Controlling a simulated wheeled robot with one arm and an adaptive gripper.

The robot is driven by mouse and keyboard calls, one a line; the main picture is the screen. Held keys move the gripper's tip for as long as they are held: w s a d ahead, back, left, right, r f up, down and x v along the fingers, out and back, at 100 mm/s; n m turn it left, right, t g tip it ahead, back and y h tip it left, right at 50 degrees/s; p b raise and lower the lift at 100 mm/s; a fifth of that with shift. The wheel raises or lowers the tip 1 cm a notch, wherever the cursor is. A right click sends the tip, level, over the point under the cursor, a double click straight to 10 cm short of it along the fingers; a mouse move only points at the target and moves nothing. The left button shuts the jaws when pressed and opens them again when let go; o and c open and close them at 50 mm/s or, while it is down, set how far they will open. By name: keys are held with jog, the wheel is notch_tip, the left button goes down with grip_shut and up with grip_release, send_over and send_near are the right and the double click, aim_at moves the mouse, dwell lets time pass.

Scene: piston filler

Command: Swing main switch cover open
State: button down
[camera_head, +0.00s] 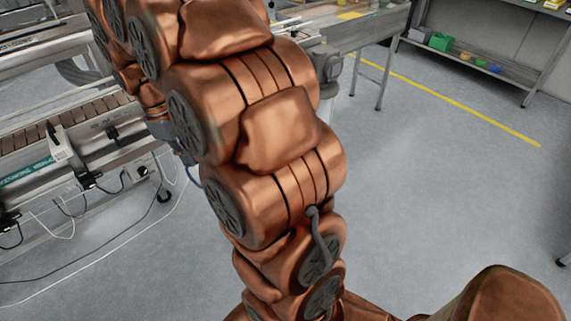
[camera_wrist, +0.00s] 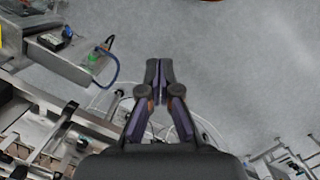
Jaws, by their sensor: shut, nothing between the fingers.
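My gripper (camera_wrist: 158,75) shows in the wrist view with its two dark fingers together and nothing between the tips. The tips are over grey floor, to the right of a grey metal housing (camera_wrist: 75,62). The housing carries a small black part (camera_wrist: 52,41) and a green connector (camera_wrist: 93,57) with a blue cable. I cannot make out the main switch cover for certain in either view. In the head view my copper-coloured arm fills the middle and hides much of the machine behind it.
A conveyor (camera_head: 60,130) stands at the left in the head view, with loose cables (camera_head: 80,255) on the floor. A metal table (camera_head: 365,30) and a shelf with a green bin (camera_head: 440,41) stand at the back. The floor at the right is largely clear.

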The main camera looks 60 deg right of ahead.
jog(key=w+d+f+n+b, duration=0.1)
jog(key=w+d+f+b, duration=0.25)
jog(key=d+f, duration=0.5)
jog(key=w+d+f+n+g+h+b, duration=0.1)
jog(key=w+d+f+b, duration=0.35)
jog(key=d, duration=0.75)
jog(key=w+d+f+n+b, duration=0.15)
jog(key=w+d+f, duration=0.25)
jog(key=d+f, duration=0.55)
jog(key=s+d+f+b, duration=0.2)
jog(key=s+d+f, duration=0.2)
jog(key=d+f, duration=0.3)
jog(key=s+d+f+b, duration=0.2)
jog(key=s+d+f, duration=0.2)
jog(key=d+f, duration=0.3)
notch_tip(320, 180, down, 3)
jog(key=shift+s+d+r+n+g+h+b, duration=0.1)
jog(key=shift+s+d+n+g+h+b, duration=0.05)
jog(key=shift+d+n+g+h+b, duration=0.2)
jog(key=shift+s+p, duration=0.15)
jog(key=shift+p, duration=0.2)
